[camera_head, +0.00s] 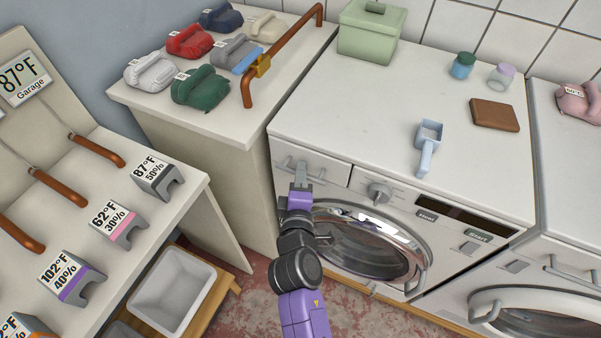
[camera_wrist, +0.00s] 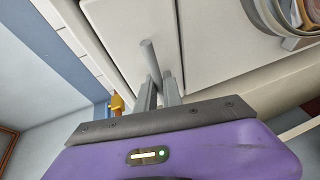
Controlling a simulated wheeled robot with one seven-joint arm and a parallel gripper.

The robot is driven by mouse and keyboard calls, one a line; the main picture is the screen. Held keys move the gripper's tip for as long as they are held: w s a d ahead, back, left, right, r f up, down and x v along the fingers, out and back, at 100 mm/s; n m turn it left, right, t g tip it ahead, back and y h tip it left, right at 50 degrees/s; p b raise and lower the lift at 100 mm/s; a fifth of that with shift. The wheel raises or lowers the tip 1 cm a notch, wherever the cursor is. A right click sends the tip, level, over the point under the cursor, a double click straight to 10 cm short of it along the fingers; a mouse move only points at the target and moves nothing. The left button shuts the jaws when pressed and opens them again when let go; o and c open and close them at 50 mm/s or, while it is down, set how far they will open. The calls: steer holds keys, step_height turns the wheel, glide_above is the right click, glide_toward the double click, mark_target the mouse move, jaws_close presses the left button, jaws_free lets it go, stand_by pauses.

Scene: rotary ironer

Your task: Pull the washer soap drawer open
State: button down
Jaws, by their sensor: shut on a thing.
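The white washer (camera_head: 440,255) stands in the middle of the head view. Its soap drawer (camera_head: 333,171) is at the upper left of the front panel and looks flush with it. The drawer's grey bar handle (camera_wrist: 149,58) shows in the wrist view. My gripper (camera_head: 301,178) is at the drawer front, with its two fingers (camera_wrist: 159,88) shut on the handle. In the head view my gripper hides most of the handle and part of the drawer front.
The round door (camera_head: 365,250) and knob (camera_head: 378,193) are close to my arm. A blue scoop (camera_head: 428,145), brown block (camera_head: 495,114), two jars and a green box (camera_head: 370,35) stand on top. A copper rail (camera_head: 285,52) runs along the left counter. A grey bin (camera_head: 175,290) sits lower left.

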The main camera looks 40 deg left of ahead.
steer(key=s+d+b, duration=0.3)
steer(key=s, duration=1.2)
steer(key=shift+s+d, duration=0.25)
steer(key=shift+d, duration=0.15)
steer(key=c, duration=1.8)
jaws_free()
steer(key=shift+o, duration=0.2)
steer(key=b+v, duration=0.1)
steer(key=v, duration=0.6)
steer(key=shift+s+d, duration=0.25)
steer(key=shift+s, duration=0.05)
steer(key=shift+r, duration=0.1)
